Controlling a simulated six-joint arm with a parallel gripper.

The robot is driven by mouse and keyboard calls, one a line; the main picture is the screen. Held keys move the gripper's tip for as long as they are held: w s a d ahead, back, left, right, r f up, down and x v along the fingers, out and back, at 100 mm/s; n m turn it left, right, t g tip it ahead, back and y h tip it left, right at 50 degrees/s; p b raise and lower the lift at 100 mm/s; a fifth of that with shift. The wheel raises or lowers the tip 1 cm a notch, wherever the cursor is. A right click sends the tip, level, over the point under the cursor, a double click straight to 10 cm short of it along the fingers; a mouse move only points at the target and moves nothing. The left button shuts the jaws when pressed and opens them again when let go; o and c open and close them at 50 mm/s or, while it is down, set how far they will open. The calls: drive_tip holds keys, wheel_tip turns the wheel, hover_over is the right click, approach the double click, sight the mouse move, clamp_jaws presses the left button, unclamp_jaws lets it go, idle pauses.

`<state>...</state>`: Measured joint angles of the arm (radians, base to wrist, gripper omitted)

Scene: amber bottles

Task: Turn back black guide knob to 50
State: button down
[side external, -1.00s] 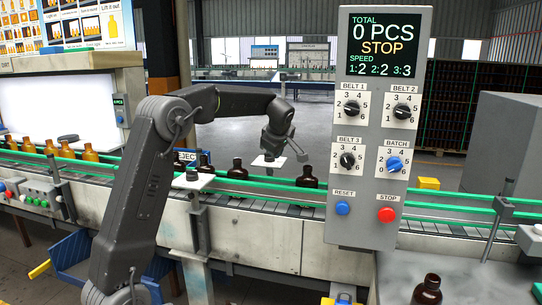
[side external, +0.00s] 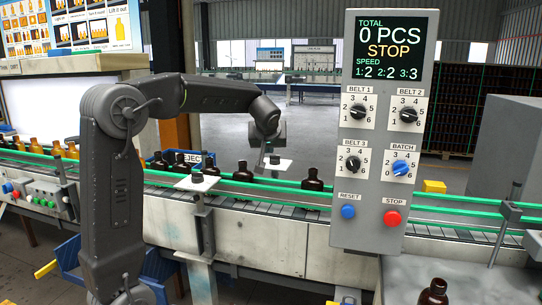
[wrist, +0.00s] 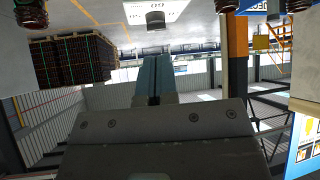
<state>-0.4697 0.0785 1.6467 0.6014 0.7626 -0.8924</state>
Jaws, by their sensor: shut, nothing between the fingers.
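The back black guide knob (side external: 274,159) sits on a white plate (side external: 272,165) at the far side of the conveyor. The front black guide knob (side external: 197,177) sits on a nearer white plate. My gripper (side external: 266,146) hangs just above and left of the back knob, apparently apart from it. In the wrist view my gripper (wrist: 153,98) has its two bluish fingers together, empty, with the knob beyond their tips.
Brown bottles (side external: 242,172) stand on the conveyor between green rails (side external: 290,184), near both knobs. The control panel (side external: 378,220) rises at right, reading 0 PCS, STOP. A blue bin (side external: 68,250) is below at left.

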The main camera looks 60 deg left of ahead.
sight(271, 159)
drive_tip(key=x, duration=1)
drive_tip(key=shift+a+f, duration=0.2)
drive_tip(key=shift+a, duration=0.05)
drive_tip(key=shift+w+a+r, duration=0.15)
drive_tip(key=shift+w+a, duration=0.45)
drive_tip(key=shift+a, duration=0.4)
drive_tip(key=shift+w+a+m, duration=0.3)
drive_tip(key=shift+a, duration=0.2)
